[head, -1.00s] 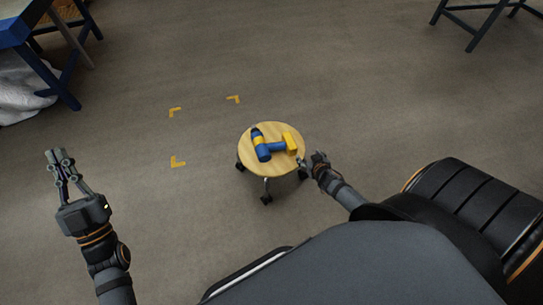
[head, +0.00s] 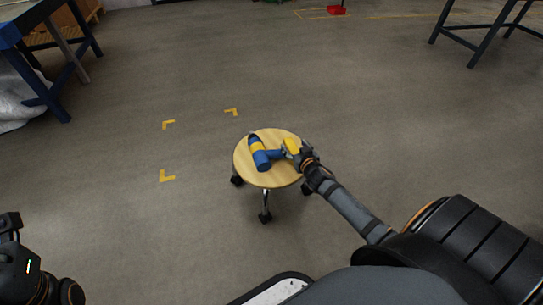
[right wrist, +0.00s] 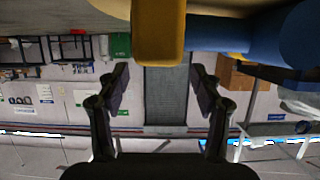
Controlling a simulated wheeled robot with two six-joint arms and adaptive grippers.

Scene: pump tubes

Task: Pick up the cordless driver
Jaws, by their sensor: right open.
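The blue and yellow cordless driver (head: 262,157) lies on its side on the round wooden stool top (head: 280,176). Its yellow battery end (head: 291,146) points right, toward my right gripper (head: 297,153). In the right wrist view, my right gripper (right wrist: 160,78) is open, with its two fingers apart. The yellow battery end (right wrist: 158,35) shows at the top, between the finger lines and just beyond the tips. The blue handle (right wrist: 215,33) runs off to the right. My left gripper (head: 10,228) is cut off at the lower left edge, away from the stool.
The stool stands on dark casters (head: 265,217) on open grey floor. Yellow corner marks (head: 167,176) lie left of it. A blue workbench (head: 35,30) is at the upper left, and dark table legs (head: 480,45) at the upper right.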

